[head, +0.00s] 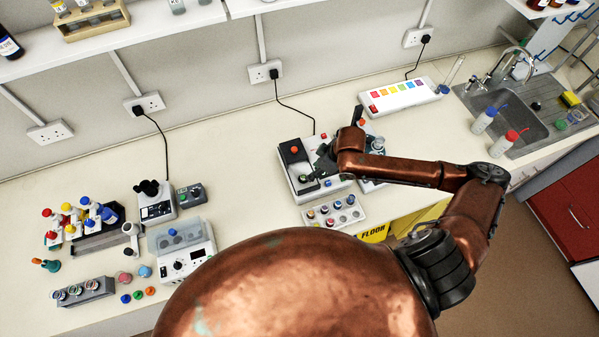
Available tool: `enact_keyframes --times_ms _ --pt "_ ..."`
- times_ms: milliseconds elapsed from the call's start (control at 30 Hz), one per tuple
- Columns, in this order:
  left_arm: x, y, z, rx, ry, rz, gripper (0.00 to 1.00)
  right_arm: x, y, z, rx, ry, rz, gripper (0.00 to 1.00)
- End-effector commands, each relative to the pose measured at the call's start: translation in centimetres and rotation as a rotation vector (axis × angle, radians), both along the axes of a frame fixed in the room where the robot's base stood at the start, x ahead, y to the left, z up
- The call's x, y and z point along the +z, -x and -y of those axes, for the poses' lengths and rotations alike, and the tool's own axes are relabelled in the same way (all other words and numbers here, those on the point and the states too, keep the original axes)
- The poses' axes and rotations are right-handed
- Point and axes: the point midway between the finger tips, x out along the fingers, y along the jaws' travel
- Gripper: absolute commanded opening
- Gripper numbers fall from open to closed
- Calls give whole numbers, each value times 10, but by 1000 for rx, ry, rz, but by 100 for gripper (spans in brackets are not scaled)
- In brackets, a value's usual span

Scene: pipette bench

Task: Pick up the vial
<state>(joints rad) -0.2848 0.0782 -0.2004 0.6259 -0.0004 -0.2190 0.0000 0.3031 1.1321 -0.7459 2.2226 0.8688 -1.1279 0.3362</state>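My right arm reaches in from the right, and its dark gripper (324,164) is over the white bench device (304,188) with a black panel and a red button. The gripper is small and partly hidden by the copper wrist, so I cannot tell whether it is open or holds anything. A pale rack (348,220) with several small capped vials (325,209) stands just in front of that device, below the gripper in the picture. A grey rack (98,294) with several round-topped vials (75,290) stands at the front left. My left gripper is not in view.
A balance-like device (186,262), a microscope-like device (155,203) and racked colour-capped bottles (66,208) crowd the left. A white strip with coloured squares (398,97), wash bottles (484,120) and a sink (515,118) are at the right. The bench's back middle is clear.

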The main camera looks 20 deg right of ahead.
Motion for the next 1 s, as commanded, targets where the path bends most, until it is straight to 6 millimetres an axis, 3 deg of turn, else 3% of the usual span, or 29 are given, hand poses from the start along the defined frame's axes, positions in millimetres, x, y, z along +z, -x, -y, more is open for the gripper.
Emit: enact_keyframes --times_ms 333,667,933,1000 --pt "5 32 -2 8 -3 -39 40 -27 -16 -16 13 -1 -4 38" --pt "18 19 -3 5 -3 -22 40 -64 -31 -29 11 1 -2 38" --pt "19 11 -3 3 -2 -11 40 -68 -31 -29 10 2 -1 38" --pt "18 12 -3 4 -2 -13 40 -68 -31 -29 10 2 -1 34"
